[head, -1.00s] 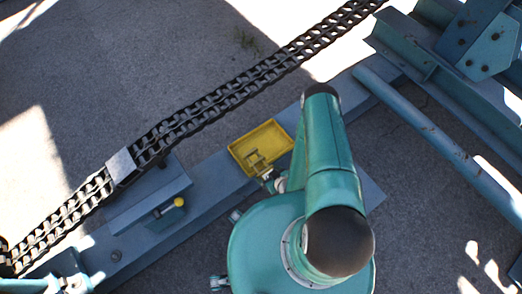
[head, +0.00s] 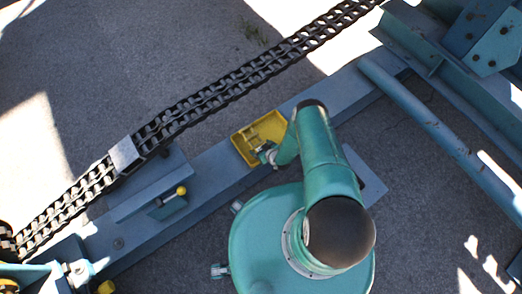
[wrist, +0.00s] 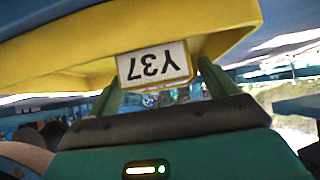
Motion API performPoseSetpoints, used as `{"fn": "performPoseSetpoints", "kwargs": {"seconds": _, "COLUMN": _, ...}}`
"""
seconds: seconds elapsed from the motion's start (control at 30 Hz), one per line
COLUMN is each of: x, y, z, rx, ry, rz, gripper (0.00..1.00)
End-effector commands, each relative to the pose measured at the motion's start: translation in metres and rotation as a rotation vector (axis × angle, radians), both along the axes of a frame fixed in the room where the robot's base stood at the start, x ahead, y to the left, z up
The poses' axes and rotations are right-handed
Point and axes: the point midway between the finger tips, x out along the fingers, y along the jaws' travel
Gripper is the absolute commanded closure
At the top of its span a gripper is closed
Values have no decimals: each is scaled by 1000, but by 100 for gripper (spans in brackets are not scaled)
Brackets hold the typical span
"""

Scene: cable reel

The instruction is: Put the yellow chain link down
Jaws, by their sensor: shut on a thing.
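A shallow yellow tray (head: 278,126) sits on the blue-grey beam, left of my arm in the head view. My gripper (head: 264,151) is at the tray's near side. It is shut on the small yellow chain link (head: 254,144), which shows over the tray's inside; I cannot tell whether it touches the floor. The fingertips are hidden.
A long black chain (head: 220,98) runs diagonally beyond the beam, through a grey block (head: 125,155). A bracket with a yellow knob (head: 181,190) stands left of the tray. A blue pipe (head: 440,126) and steel frame lie right. Bare ground (head: 130,70) lies beyond.

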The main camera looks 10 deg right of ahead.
Motion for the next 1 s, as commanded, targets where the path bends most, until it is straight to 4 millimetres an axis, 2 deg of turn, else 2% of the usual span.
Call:
{"fn": "performPoseSetpoints", "kwargs": {"seconds": 0.3, "x": 3, "y": 0, "z": -32, "rx": 0, "ry": -2, "rz": -1, "gripper": 57}}
{"fn": "performPoseSetpoints", "kwargs": {"seconds": 0.53, "x": 3, "y": 0, "z": -33, "rx": 0, "ry": -2, "rz": 1, "gripper": 57}}
{"fn": "performPoseSetpoints", "kwargs": {"seconds": 0.57, "x": 2, "y": 0, "z": -33, "rx": -1, "ry": 0, "rz": 1, "gripper": 12}}
{"fn": "performPoseSetpoints", "kwargs": {"seconds": 0.6, "x": 2, "y": 0, "z": -33, "rx": 0, "ry": 0, "rz": 0, "gripper": 4}}
{"fn": "performPoseSetpoints", "kwargs": {"seconds": 0.63, "x": 2, "y": 0, "z": -33, "rx": -1, "ry": 0, "rz": 1, "gripper": 0}}
{"fn": "performPoseSetpoints", "kwargs": {"seconds": 1.0, "x": -2, "y": -2, "z": -28, "rx": 0, "ry": 0, "rz": 0, "gripper": 0}}
